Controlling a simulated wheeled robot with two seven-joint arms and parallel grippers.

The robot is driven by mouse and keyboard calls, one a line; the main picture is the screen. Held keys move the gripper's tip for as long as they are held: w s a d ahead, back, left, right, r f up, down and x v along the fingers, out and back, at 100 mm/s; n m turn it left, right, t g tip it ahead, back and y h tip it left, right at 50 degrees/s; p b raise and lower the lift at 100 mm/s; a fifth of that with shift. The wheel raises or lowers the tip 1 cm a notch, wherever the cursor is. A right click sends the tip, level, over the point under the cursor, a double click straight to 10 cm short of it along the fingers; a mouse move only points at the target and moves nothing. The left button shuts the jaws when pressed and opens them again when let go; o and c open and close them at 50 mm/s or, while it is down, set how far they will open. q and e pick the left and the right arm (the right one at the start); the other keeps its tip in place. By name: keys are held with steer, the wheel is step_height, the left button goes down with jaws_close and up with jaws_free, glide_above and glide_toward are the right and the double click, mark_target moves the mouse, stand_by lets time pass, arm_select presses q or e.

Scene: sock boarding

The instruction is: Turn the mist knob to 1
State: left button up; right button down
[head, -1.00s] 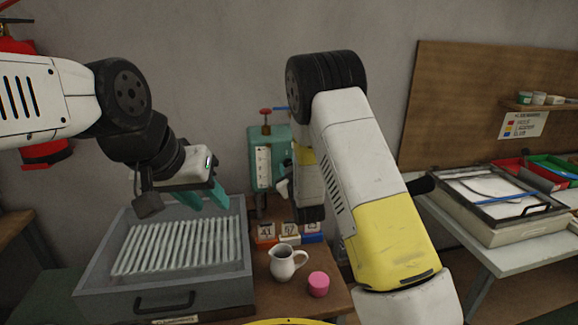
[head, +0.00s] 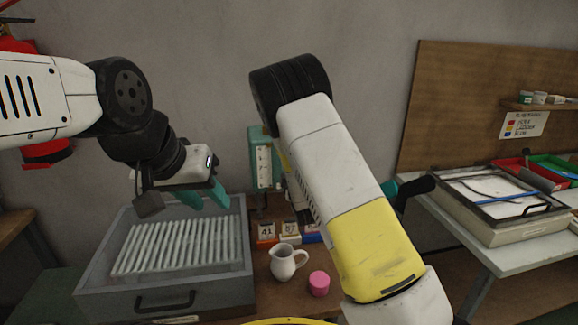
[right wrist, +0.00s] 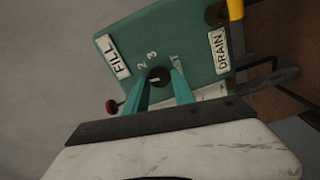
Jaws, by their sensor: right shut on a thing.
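In the right wrist view a teal panel (right wrist: 195,45) carries FILL and DRAIN labels, the numbers 2 and 3, and a partly covered word ending in "ST". A small black knob (right wrist: 159,75) sits among these marks. My right gripper (right wrist: 159,80) is shut on the knob, one teal finger on each side of it. Its exact setting is hard to read. In the head view the teal box (head: 256,148) on the wall is partly hidden by my right arm, which also hides the right gripper. My left gripper (head: 206,197) is open and empty above the ribbed tray.
A grey tray (head: 95,268) with white ribs stands at the left. Beside it are a white jug (head: 285,263), a pink cylinder (head: 319,283) and numbered blocks (head: 266,231). A framed screen (head: 478,230) lies on the right table. A red extinguisher (head: 45,153) hangs at far left.

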steer(key=shift+f+n, duration=0.1)
steer(key=shift+n, duration=0.7)
steer(key=c, duration=1.1)
jaws_free()
steer(key=s+d, duration=0.1)
steer(key=s, duration=0.6)
steer(key=shift+s+d, duration=0.2)
steer(key=shift+s, duration=0.2)
